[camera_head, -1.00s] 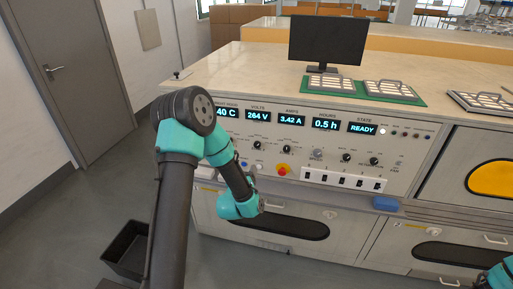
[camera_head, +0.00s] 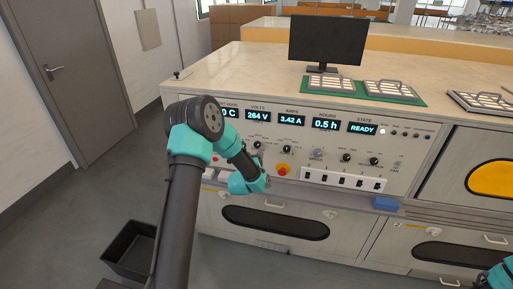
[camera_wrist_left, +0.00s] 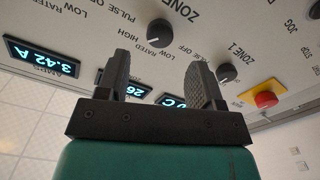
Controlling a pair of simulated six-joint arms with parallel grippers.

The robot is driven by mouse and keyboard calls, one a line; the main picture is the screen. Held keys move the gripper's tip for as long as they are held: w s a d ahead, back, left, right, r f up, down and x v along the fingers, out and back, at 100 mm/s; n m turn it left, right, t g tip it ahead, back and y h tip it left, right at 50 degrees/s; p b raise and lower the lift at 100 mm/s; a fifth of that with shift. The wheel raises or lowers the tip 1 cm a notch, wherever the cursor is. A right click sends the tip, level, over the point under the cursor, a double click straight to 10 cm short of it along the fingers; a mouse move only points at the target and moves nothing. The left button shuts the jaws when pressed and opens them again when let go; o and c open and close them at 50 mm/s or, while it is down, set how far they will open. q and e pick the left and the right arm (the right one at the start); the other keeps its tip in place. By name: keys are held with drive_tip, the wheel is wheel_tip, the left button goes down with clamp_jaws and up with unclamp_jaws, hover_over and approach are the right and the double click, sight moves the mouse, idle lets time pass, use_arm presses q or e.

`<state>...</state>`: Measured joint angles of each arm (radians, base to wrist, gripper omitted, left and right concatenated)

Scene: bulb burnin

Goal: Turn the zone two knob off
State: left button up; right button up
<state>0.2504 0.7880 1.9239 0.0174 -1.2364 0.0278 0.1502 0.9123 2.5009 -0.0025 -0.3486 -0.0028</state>
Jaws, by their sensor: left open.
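The zone two knob (camera_wrist_left: 160,33) is a round black dial on the pale panel. It shows in the left wrist view, just beyond the fingertips, with its "ZONE" label partly cut off. In the head view the knob (camera_head: 286,149) sits in the dial row, up and to the right of my left wrist; the fingers are hidden there. My right gripper is out of view.
The zone one knob (camera_wrist_left: 228,73) and a red button on yellow (camera_wrist_left: 266,98) sit close to the right finger in the wrist view. Another red button (camera_head: 283,170) and a white switch strip (camera_head: 343,180) are lower on the panel. A black bin (camera_head: 130,250) stands on the floor.

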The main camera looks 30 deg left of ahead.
sight(257, 145)
use_arm(q)
drive_tip(key=shift+x, duration=3.1)
drive_tip(key=c, duration=0.9)
